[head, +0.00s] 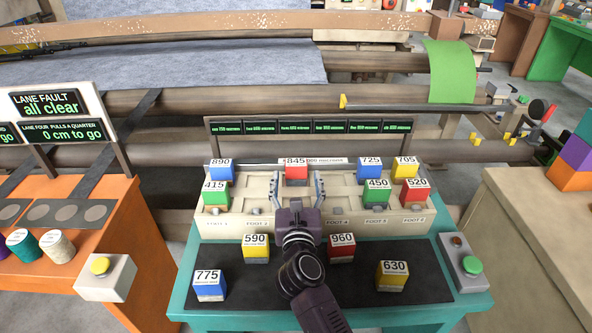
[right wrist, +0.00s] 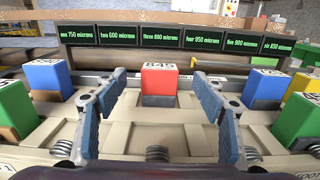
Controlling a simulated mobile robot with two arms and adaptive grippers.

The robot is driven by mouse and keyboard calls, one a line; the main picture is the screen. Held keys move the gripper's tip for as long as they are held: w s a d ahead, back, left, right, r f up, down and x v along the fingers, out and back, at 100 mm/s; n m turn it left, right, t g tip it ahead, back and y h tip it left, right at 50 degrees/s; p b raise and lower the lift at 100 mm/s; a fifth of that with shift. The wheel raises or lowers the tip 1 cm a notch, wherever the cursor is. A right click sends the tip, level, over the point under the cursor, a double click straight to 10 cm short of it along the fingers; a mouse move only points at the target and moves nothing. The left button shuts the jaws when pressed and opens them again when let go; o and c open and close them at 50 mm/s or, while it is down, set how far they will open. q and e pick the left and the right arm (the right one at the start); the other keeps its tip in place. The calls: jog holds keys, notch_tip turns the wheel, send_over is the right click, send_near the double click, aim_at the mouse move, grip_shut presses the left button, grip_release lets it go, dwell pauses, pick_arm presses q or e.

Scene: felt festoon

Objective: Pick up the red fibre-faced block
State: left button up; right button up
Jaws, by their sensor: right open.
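A red block (head: 296,171) labelled 845 stands upright at the back of the cream fixture (head: 230,231), under the small displays. It also shows centred in the right wrist view (right wrist: 158,80), with a darker grey lower part. My right gripper (head: 291,190) is open, one finger to each side of this block and a little in front of it, with clear gaps. Two other red blocks stand here: 520 (head: 415,192) at the fixture's right and 960 (head: 341,249) on the dark mat. Whether any face is fibre is too small to tell. My left gripper is not in view.
Blue 890 (head: 220,171) and green 415 (head: 215,194) stand left on the fixture; blue 725 (head: 369,170), green 450 (head: 376,193) and yellow 705 (head: 404,170) stand right. A display bar (head: 310,128) rises behind. The dark mat (head: 400,262) holds several blocks.

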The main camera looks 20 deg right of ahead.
aim_at(296, 166)
jog(key=x, duration=0.3)
jog(key=shift+x, duration=1.2)
jog(key=shift+f, duration=0.1)
jog(key=c, duration=0.9)
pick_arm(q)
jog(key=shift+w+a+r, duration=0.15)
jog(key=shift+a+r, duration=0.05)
pick_arm(e)
jog(key=c, duration=0.4)
jog(key=shift+c, duration=0.2)
